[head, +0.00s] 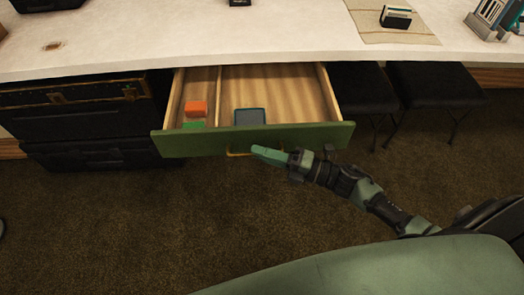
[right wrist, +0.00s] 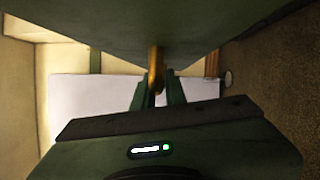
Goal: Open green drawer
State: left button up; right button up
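The green drawer (head: 180,144) is pulled well out from under the white counter in the head view, and its wooden inside shows. Its thin brass handle (head: 236,154) is on the front panel. My right gripper (head: 257,150) is at the right end of this handle. In the right wrist view the brass handle (right wrist: 155,68) stands between the two fingertips of my right gripper (right wrist: 160,85), with little gap beside it, and the fingers look closed on it. My left gripper is not in view.
The drawer holds an orange block (head: 196,108), a green item (head: 193,125) and a dark blue-rimmed item (head: 249,117). Black cases (head: 75,115) stand left of the drawer and black stools (head: 436,84) to the right. The brown carpet (head: 130,220) in front is clear.

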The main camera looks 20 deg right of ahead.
jog(key=o, duration=0.3)
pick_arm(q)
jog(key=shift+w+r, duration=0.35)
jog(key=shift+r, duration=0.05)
pick_arm(e)
jog(key=v, duration=0.8)
jog(key=shift+a, duration=0.1)
